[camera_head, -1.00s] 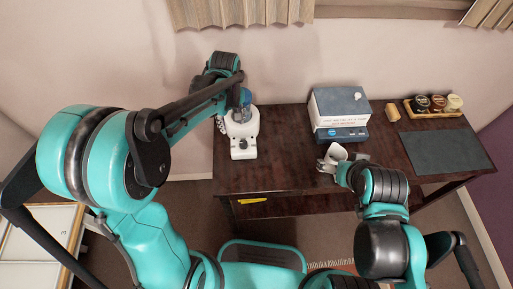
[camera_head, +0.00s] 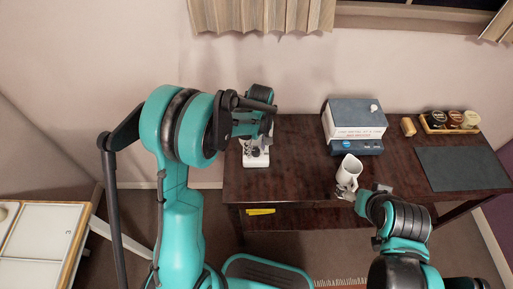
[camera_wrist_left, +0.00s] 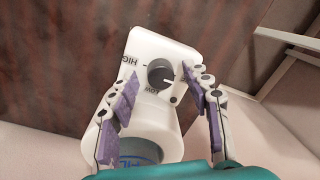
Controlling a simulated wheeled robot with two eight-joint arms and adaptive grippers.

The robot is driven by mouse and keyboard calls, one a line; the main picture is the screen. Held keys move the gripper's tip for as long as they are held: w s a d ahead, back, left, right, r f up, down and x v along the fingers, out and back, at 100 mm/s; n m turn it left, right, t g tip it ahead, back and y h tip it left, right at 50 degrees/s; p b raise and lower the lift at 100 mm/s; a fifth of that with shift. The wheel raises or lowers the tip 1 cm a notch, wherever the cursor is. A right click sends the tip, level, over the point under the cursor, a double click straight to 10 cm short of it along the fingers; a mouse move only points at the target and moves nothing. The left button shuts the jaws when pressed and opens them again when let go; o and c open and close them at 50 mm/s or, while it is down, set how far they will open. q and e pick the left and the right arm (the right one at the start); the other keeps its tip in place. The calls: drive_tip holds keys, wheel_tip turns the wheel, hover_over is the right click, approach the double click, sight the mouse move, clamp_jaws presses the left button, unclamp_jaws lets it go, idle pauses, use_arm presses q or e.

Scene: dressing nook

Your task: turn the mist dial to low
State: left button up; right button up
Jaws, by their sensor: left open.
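The white mist device (camera_head: 255,157) stands at the desk's left end, partly hidden behind my left arm. In the left wrist view its white front (camera_wrist_left: 150,48) fills the middle. A dark grey dial (camera_wrist_left: 160,73) sits on it, with "HIGH" and "LOW" printed around it. A pale mark on the dial points to the right, away from both words. My left gripper (camera_wrist_left: 160,88) is open, its purple-padded fingers on either side of the device, apart from the dial. My right gripper (camera_head: 352,192) is at the handle of a white jug (camera_head: 350,168) and appears shut on it.
The dark wooden desk (camera_head: 290,180) also bears a white-and-blue box (camera_head: 356,118), a small tan cylinder (camera_head: 408,127), a tray of jars (camera_head: 448,128) and a dark mat (camera_head: 462,168). The desk between device and jug is clear. A wall stands close behind.

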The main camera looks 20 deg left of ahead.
use_arm(q)
clamp_jaws()
drive_tip(key=shift+m, duration=0.3)
drive_tip(key=m, duration=0.8)
drive_tip(key=shift+s+m, duration=0.1)
drive_tip(key=shift+m, duration=0.3)
drive_tip(key=m, duration=0.4)
drive_tip(key=shift+t, duration=0.3)
drive_tip(key=shift+m, duration=2.1)
